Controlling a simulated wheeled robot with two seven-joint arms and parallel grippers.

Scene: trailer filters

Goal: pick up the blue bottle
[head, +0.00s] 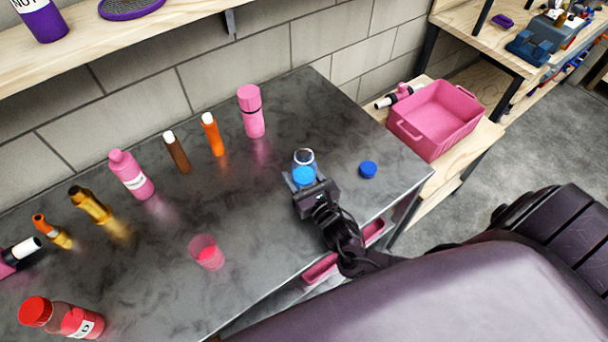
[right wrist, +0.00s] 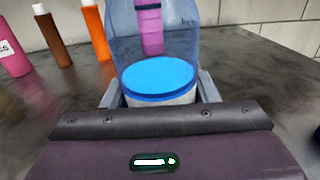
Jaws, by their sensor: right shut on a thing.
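The blue bottle (head: 304,159) is see-through and stands near the right part of the dark tabletop, with a round rim and a bright blue disc-like part (head: 303,176) showing. In the right wrist view the clear blue bottle (right wrist: 127,40) rises between the fingers, with the blue disc and a whitish band low in front. My right gripper (head: 305,187) is shut on the bottle, one finger on each side in the right wrist view (right wrist: 160,92). I cannot tell whether the bottle touches the table. My left gripper is not in view.
A loose blue cap (head: 368,169) lies right of the gripper. A pink flask (head: 251,111), orange bottle (head: 212,134), brown bottle (head: 177,152) and pink bottle (head: 131,174) stand behind and left. A pink cup (head: 206,252) stands in front. A pink crate (head: 437,119) is beyond the table.

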